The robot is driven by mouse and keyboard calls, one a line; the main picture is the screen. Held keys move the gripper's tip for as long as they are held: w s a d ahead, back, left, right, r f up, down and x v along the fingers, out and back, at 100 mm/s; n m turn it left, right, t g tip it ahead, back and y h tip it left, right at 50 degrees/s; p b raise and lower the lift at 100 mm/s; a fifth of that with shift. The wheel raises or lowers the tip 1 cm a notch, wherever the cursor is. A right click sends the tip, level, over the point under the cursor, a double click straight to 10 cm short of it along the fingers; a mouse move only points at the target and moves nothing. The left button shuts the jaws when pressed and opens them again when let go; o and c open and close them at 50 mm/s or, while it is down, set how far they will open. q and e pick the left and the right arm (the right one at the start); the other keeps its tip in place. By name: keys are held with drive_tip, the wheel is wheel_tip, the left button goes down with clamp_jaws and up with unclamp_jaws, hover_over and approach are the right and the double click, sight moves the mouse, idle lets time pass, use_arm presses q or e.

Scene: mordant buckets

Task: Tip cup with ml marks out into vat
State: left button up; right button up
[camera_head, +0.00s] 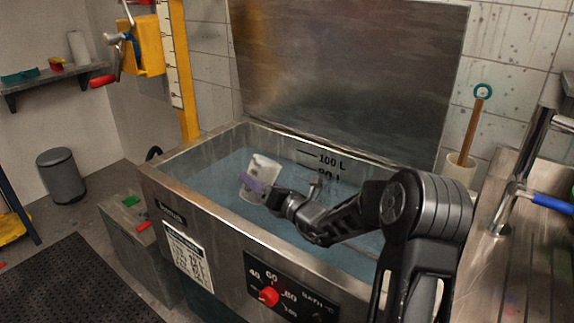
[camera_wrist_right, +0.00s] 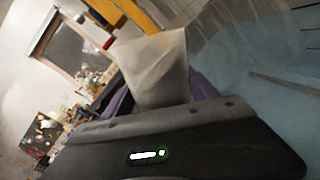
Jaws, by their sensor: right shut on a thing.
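The vat (camera_head: 205,140) is a steel tub with bluish liquid (camera_head: 215,172) inside and a raised steel lid. My right gripper (camera_head: 256,186) reaches over the vat from the right and is shut on a whitish, translucent cup (camera_head: 262,168). The cup is tilted above the liquid; I cannot make out its ml marks or whether anything is in it. In the right wrist view the cup (camera_wrist_right: 157,68) stands between purple finger pads (camera_wrist_right: 203,88), which hide its lower part. My left gripper is not in view.
A red dial (camera_head: 268,296) and a label (camera_head: 188,262) are on the vat's front. A yellow post (camera_head: 182,70) stands at the back left. A wooden-handled tool (camera_head: 473,125) stands at the right, near a steel counter (camera_head: 525,255). A grey bin (camera_head: 61,174) is at the far left.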

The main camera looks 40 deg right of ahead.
sight(262, 164)
drive_tip(key=shift+d+r+m+p, duration=0.25)
drive_tip(key=shift+r+m+p, duration=0.15)
drive_tip(key=shift+p, duration=0.25)
drive_tip(key=shift+d+r+m+p, duration=0.1)
drive_tip(key=shift+r+m+p, duration=0.35)
drive_tip(key=shift+m+p, duration=0.55)
drive_tip(key=shift+r+m+p, duration=1.1)
drive_tip(key=shift+m+p, duration=0.5)
drive_tip(key=shift+p, duration=0.9)
idle(1.0)
drive_tip(key=shift+r+m+p, duration=0.55)
drive_tip(key=shift+m+p, duration=0.35)
drive_tip(key=shift+p, duration=0.2)
idle(1.2)
drive_tip(key=shift+d+r, duration=0.1)
drive_tip(key=shift+d, duration=0.15)
